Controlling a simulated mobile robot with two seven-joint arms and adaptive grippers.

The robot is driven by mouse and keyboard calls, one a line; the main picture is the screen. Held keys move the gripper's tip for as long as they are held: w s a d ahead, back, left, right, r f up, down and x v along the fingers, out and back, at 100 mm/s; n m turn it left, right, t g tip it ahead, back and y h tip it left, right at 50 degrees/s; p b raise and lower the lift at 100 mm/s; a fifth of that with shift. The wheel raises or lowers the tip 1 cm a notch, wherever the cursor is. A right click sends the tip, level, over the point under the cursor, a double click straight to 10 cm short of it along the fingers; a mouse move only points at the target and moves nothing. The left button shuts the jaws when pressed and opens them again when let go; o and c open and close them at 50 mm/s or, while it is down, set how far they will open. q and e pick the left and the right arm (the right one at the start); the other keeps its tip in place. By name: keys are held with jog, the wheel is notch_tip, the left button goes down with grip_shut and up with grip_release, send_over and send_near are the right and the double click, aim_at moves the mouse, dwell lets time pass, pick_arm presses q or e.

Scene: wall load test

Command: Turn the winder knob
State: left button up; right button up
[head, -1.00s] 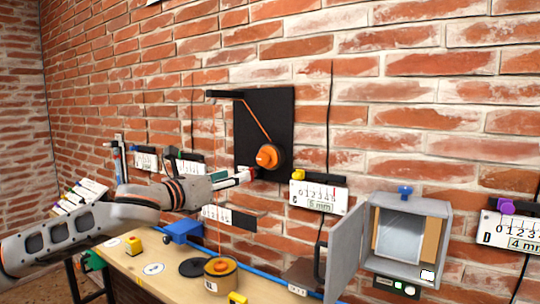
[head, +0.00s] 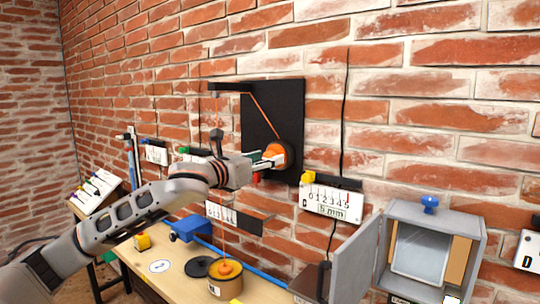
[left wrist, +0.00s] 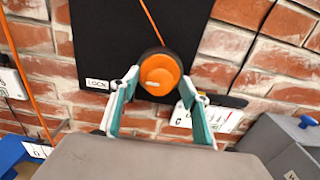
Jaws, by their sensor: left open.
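The orange winder knob (head: 276,154) sits on a dark drum on the black wall panel (head: 288,102). An orange cord runs from the drum up to an arm at the panel's top left. In the left wrist view the knob (left wrist: 160,73) shows face-on with a small pale mark. My left gripper (head: 268,158) is at the knob in the head view. In the left wrist view its open fingers (left wrist: 158,98) stand left and right of the knob's lower part, with gaps. I cannot tell whether they touch it. A "LOCK" label (left wrist: 97,84) is left of the knob. My right gripper is not in view.
A gauge card marked C (head: 332,203) hangs right of the panel. A grey open-door cabinet (head: 478,226) stands farther right. A yellow-topped weight (head: 224,284) hangs or rests at the bench (head: 136,262); which is unclear. A blue block (head: 190,229) is on the bench.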

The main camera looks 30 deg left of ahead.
pick_arm(q)
jog(key=shift+w+d, duration=0.1)
jog(key=shift+w, duration=0.9)
jog(key=c, duration=1.1)
